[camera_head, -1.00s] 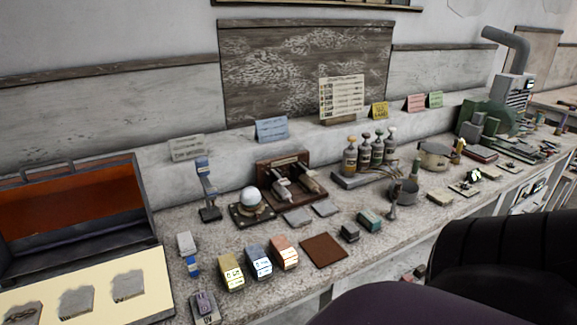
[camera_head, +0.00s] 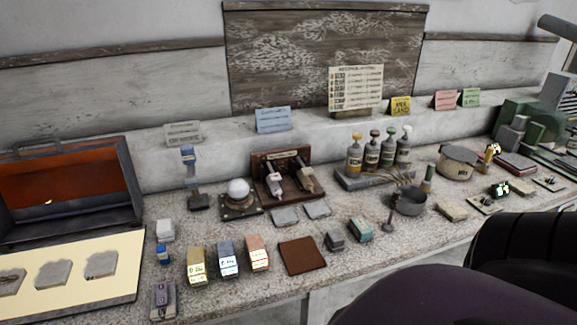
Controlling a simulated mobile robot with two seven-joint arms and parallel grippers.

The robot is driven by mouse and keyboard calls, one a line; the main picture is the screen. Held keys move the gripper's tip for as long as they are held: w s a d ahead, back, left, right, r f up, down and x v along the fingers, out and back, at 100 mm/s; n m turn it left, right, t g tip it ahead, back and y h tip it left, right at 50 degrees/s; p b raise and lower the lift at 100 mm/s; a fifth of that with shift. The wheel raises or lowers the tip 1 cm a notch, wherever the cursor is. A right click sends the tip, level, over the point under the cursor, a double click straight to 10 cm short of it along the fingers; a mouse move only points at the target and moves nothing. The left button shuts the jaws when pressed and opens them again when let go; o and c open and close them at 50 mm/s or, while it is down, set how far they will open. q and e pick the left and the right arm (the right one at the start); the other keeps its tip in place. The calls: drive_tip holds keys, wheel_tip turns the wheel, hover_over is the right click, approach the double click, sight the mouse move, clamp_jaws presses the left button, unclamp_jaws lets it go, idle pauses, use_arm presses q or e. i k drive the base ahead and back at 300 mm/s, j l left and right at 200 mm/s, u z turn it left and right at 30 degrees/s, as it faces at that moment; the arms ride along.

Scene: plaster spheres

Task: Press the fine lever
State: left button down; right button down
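A brown wooden board (camera_head: 283,176) stands on the grey stone worktop near the wall and carries two metal levers side by side. The left lever (camera_head: 273,183) and the right lever (camera_head: 307,180) both have pale grey handles. The labels are too small to read, so I cannot tell which one is the fine lever. A white sphere (camera_head: 238,189) on a dark square base sits just left of the board. Neither of my grippers shows in this view.
Two flat grey slabs (camera_head: 286,216) lie before the board. Yellow, blue and orange blocks (camera_head: 228,258) and a brown square mat (camera_head: 302,256) lie nearer the front. A bottle rack (camera_head: 375,176) stands right, an open case (camera_head: 70,290) left. Dark rounded shapes fill the lower right.

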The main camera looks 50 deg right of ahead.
sight(273, 176)
drive_tip(key=k+l, duration=0.15)
drive_tip(key=l, duration=0.25)
drive_tip(key=k+l, duration=0.15)
drive_tip(key=l, duration=0.2)
drive_tip(key=k+l, duration=0.15)
drive_tip(key=l, duration=0.25)
